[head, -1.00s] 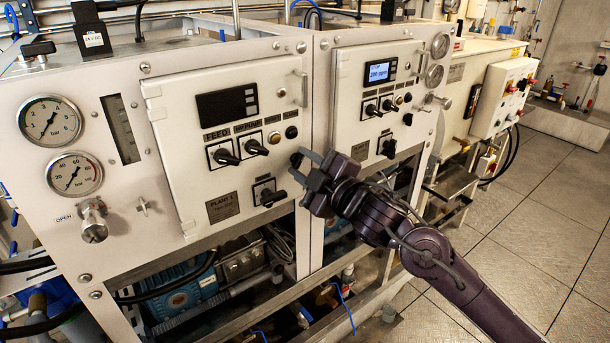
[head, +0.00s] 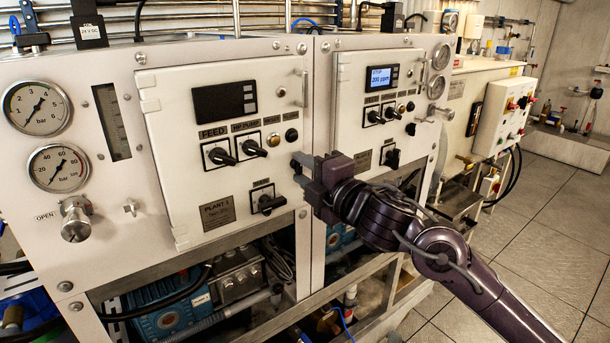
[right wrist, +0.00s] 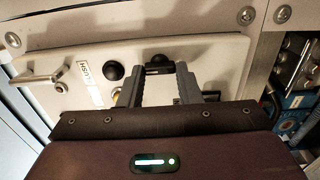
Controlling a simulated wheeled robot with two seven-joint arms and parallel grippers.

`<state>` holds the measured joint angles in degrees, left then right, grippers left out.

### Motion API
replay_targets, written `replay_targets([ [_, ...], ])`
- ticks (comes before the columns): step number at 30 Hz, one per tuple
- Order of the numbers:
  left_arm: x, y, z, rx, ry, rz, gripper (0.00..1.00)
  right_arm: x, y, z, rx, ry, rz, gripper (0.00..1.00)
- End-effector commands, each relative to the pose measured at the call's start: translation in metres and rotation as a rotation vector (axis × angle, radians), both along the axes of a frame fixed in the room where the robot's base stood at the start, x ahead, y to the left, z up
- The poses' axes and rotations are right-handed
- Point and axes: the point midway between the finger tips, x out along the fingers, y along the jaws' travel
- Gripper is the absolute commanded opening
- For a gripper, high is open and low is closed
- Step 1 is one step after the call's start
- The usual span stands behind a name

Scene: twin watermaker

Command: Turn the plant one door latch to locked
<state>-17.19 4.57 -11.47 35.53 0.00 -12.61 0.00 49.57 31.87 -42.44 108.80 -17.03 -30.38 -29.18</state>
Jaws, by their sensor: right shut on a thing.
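The white plant one door (head: 165,150) is closed on the left cabinet, with a "PLANT 1" plate (head: 217,213) at its lower part. My right gripper (head: 298,172) is at the door's right edge, below the black round button. In the right wrist view its two grey fingers (right wrist: 160,72) stand on either side of a small dark piece, which looks like the door latch (right wrist: 158,61). The gripper is shut on it. In the head view the fingers and gripper body hide the latch, so its angle cannot be told. My left gripper is not in view.
A metal door handle (head: 305,88) stands out above the gripper. Black selector knobs (head: 268,204) project from the door on the left. The second plant's door (head: 350,120) is to the right. Pipes and a blue pump (head: 165,308) lie below. Open floor is at right.

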Motion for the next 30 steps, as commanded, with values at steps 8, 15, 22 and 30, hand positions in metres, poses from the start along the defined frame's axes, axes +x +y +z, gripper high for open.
replay_targets([
  [8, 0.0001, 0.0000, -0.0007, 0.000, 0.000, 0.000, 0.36, -0.0002, 0.0005, -0.0014, -0.012, -0.004, 0.001, 0.08],
  [15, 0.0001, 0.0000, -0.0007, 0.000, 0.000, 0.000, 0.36, -0.0002, 0.0005, -0.0014, -0.011, -0.003, 0.001, 0.41],
  [22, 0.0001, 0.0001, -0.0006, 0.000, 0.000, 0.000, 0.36, 0.0000, 0.0002, -0.0008, -0.008, -0.004, 0.001, 0.53],
  [30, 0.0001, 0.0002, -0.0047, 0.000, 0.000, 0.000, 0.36, -0.0094, -0.0077, -0.0018, -0.008, -0.004, 0.000, 0.53],
])
